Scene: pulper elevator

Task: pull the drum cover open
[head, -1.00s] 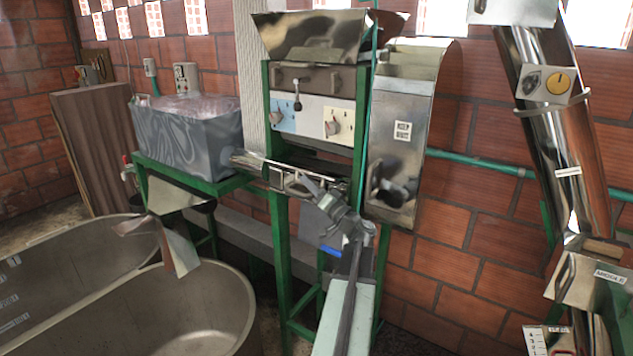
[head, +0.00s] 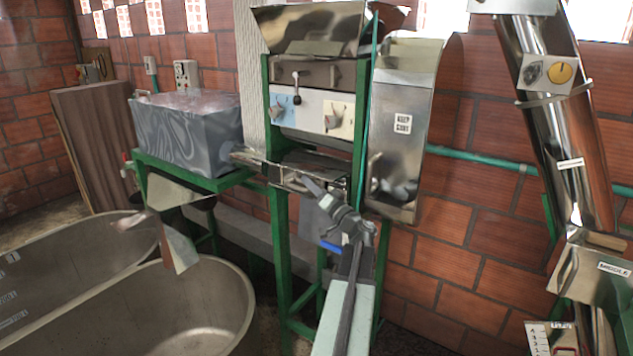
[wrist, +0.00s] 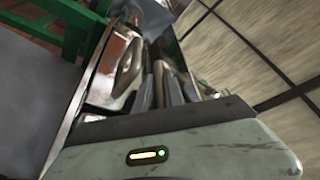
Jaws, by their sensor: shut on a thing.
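The pulper's body stands in a green frame in the head view. The drum cover (head: 318,163) looks like the shiny metal plate below the panel with the knobs, tilted outward, with a bar along its front edge. My gripper (head: 309,186) is at this front bar and appears shut on the cover's handle. In the wrist view the gripper (wrist: 160,75) has its fingers close together beside a shiny curved metal part. The exact contact is hidden by the fingers, and the drum behind the plate is mostly hidden.
A tall metal guard (head: 402,130) is close right of my gripper. A steel elevator tube (head: 565,120) stands at right. Green legs (head: 281,240) flank my arm.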

